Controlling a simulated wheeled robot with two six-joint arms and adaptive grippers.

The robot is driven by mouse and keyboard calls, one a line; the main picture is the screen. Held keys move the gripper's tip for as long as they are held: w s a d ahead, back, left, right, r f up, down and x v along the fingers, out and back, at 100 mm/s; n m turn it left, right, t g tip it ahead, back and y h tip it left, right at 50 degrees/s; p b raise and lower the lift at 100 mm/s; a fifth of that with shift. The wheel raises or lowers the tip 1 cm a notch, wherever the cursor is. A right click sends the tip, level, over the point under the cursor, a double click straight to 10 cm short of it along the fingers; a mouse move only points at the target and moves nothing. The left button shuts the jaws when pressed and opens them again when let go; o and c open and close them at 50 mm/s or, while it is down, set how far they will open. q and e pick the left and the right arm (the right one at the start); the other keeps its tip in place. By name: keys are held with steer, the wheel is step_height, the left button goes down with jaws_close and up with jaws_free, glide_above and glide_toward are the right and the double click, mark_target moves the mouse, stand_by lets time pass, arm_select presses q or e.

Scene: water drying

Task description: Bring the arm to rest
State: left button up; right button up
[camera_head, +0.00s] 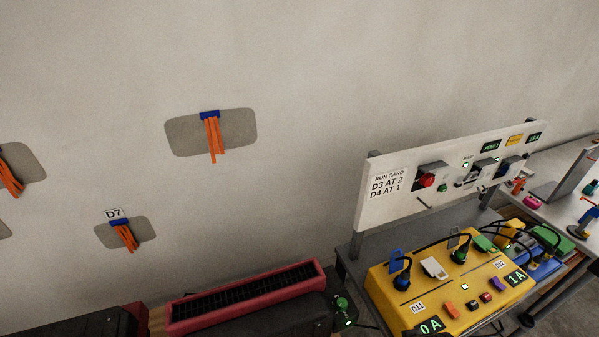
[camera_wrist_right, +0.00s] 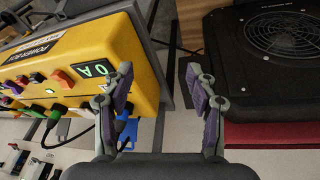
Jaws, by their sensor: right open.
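My right gripper (camera_wrist_right: 160,85) shows in the right wrist view, its two purple-padded fingers spread apart with nothing between them. A yellow power box (camera_wrist_right: 150,45) lies to the left of the fingers, with green-lit digits on its side. A black unit with a round fan grille (camera_wrist_right: 285,35) lies to the right, above a red part. Neither gripper shows in the head view, and my left gripper is in no frame. The power box (camera_head: 385,285) stands at the lower right of the head view, with plugs and cables on it and displays reading 0A and 1A.
A white board (camera_head: 400,205) reading "RUN CARD D3 AT 2 D4 AT 1" stands behind the box. A red-framed dryer with a black grille (camera_head: 245,297) sits by the wall. Grey wall patches (camera_head: 240,130) carry orange strips; one is labelled D7. A white table (camera_head: 555,205) stands far right.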

arm_select(q)
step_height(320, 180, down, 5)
steer(key=b, duration=0.5)
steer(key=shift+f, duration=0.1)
arm_select(e)
steer(key=s+d+f+g, duration=0.1)
steer(key=s+f, duration=0.2)
steer(key=f, duration=1.3)
steer(key=s+d+f, duration=0.2)
steer(key=f, duration=1.3)
arm_select(q)
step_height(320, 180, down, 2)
steer(key=shift+b, duration=0.95)
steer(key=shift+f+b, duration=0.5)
steer(key=shift+b, duration=0.05)
arm_select(e)
steer(key=s+f+g, duration=0.1)
steer(key=s+f, duration=1.4)
steer(key=s, duration=0.1)
steer(key=shift+s+d+f, duration=0.2)
steer(key=shift+s+f, duration=0.05)
steer(key=shift+s, duration=0.1)
